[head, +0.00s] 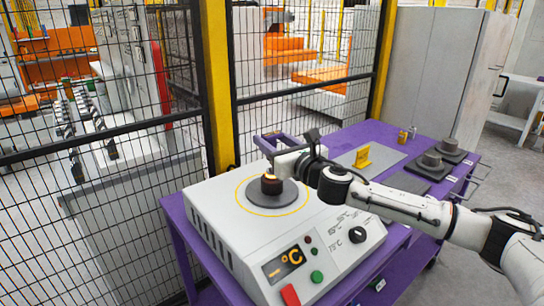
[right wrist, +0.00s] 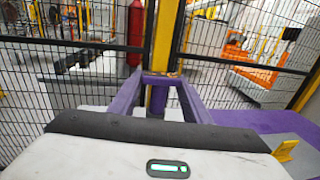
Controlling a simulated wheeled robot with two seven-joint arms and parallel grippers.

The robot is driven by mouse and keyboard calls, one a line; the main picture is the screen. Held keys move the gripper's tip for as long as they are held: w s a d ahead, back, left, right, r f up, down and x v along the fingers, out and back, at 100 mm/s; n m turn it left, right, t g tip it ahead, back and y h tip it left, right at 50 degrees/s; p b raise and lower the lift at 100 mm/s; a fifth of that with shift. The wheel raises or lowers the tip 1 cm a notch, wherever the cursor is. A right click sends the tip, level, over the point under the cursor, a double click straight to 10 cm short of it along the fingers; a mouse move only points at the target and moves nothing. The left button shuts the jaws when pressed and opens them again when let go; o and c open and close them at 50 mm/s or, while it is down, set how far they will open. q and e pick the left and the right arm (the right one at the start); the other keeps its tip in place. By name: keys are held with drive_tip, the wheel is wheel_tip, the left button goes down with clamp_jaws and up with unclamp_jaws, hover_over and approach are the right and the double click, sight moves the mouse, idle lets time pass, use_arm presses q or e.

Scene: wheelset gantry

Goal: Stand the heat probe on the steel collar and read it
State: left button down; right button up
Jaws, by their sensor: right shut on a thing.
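The white heater (head: 285,240) has a dark round plate inside a yellow ring. A small dark collar with a copper-toned top (head: 271,185) stands on the plate. My right gripper (head: 268,142), with purple fingers, is above and behind the collar in the head view. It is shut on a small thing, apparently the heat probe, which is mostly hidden. In the right wrist view the purple fingertips (right wrist: 161,76) come together around a small dark piece. I cannot tell whether it touches the collar. The display (head: 284,262) shows a dash and °C. My left gripper is out of view.
A yellow holder (head: 363,157) stands on a grey mat on the purple table (head: 390,129). Grey stepped parts (head: 431,161) sit on dark pads at the right. A mesh fence with a yellow post (head: 215,80) stands close behind the heater.

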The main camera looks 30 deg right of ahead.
drive_tip(key=shift+f+b, duration=0.3)
drive_tip(key=shift+f, duration=1.35)
drive_tip(key=shift+f, duration=0.15)
drive_tip(key=o, duration=1.1)
drive_tip(key=s+a+b, duration=0.1)
drive_tip(key=s+b, duration=0.1)
drive_tip(key=s, duration=1)
